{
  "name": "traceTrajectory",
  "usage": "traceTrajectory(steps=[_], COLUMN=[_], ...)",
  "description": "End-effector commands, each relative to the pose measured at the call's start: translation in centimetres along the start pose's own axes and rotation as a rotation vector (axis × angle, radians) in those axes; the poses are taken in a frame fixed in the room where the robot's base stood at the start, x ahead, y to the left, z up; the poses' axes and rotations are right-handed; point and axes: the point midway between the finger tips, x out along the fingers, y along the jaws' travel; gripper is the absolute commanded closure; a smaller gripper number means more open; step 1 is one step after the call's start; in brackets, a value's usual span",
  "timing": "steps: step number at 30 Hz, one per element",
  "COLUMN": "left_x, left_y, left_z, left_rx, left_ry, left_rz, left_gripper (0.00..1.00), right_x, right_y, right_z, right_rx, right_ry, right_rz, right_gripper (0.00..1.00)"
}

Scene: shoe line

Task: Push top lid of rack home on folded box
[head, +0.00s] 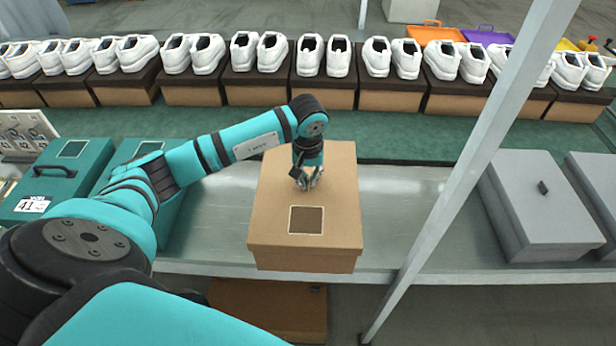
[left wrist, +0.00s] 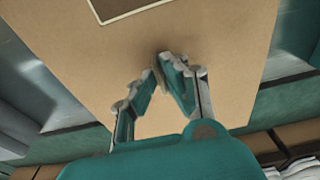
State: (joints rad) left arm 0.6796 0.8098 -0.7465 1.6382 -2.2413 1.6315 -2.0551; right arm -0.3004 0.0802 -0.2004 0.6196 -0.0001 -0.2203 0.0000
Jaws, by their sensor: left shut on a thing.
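The brown cardboard lid (head: 275,205) lies on top of the folded box (head: 305,264), which stands on the grey metal rack shelf. The lid has a dark square label near its front edge and looks level. The lid's top also fills much of the left wrist view (left wrist: 235,75). My left gripper (head: 308,184) points down at the middle of the lid, behind the label. Its fingers (left wrist: 165,68) are closed together at the lid's surface; whatever small part they grip is hidden between them. My right gripper is out of view.
Teal boxes (head: 58,180) stand at the left and a grey box (head: 540,205) at the right. A slanted grey post (head: 455,205) rises right of the folded box. White shoes on brown boxes line the back. Another brown box (head: 265,310) sits below the shelf.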

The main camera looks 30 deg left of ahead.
Motion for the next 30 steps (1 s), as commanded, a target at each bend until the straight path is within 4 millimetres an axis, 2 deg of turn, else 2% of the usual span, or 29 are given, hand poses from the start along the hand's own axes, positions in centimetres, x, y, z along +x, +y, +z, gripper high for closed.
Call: traceTrajectory(steps=[18,24,25,30], left_x=[1.3,1.2,1.2,1.2], left_y=[0.0,0.0,0.0,0.0], left_z=[0.1,0.1,0.1,0.1], left_rx=[0.0,0.0,0.0,0.0], left_ry=[0.001,0.001,0.001,0.001], left_rz=[0.0,0.0,0.0,0.0], left_gripper=[1.0,1.0,0.91,0.69], right_x=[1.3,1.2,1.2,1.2], right_y=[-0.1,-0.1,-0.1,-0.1], right_z=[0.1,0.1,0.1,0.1], right_rx=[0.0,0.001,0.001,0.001], right_ry=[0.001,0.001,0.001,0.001], right_rz=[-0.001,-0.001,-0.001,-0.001], right_gripper=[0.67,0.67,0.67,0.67])
